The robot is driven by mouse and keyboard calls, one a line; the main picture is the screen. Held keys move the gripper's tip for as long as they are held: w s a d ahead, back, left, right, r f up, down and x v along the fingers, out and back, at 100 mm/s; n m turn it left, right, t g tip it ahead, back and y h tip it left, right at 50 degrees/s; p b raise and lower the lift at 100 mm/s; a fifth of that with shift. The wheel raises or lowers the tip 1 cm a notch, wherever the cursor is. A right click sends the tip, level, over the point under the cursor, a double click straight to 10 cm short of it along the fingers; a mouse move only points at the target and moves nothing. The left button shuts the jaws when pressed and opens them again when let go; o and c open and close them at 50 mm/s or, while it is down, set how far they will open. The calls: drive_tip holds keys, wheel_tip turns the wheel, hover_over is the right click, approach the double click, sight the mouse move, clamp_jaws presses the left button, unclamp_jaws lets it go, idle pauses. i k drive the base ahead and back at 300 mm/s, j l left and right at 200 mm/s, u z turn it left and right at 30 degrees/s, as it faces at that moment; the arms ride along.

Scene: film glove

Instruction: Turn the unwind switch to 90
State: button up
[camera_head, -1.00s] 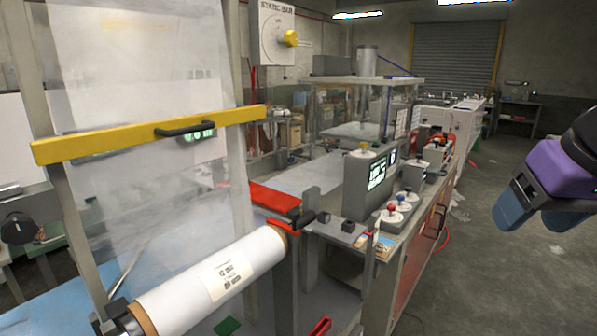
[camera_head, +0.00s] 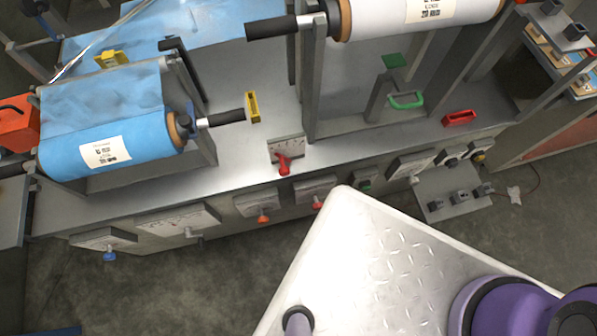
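I cannot tell which control is the unwind switch, because the panel labels are too small to read. Along the machine's front edge are a switch with a blue handle (camera_head: 109,256), a long plate with a grey handle (camera_head: 187,232), a switch with an orange handle (camera_head: 263,217) and one with a red handle (camera_head: 317,202). A scale plate with a red lever (camera_head: 284,165) stands on the deck above them. Farther right is another plate with a grey handle (camera_head: 413,179). Purple parts of my arm show at the lower right; my gripper is not in view.
A blue film roll (camera_head: 105,148) sits at the left and a white roll (camera_head: 420,15) at the top. Black-gripped rods stick out from both. A green handle (camera_head: 405,100) and red block (camera_head: 459,118) are on the deck. Open floor (camera_head: 200,290) lies in front.

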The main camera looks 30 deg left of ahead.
sight(318, 205)
drive_tip(key=u, duration=1.3)
drive_tip(key=k+l+u, duration=0.15)
drive_tip(key=k, duration=0.25)
drive_tip(key=k+j+u, duration=0.2)
drive_tip(key=k+j, duration=0.2)
drive_tip(key=j, duration=0.25)
drive_tip(key=k+j+u, duration=0.15)
drive_tip(key=j, duration=0.2)
drive_tip(key=k+j+u, duration=0.1)
drive_tip(key=k+j, duration=0.15)
drive_tip(key=j, duration=0.15)
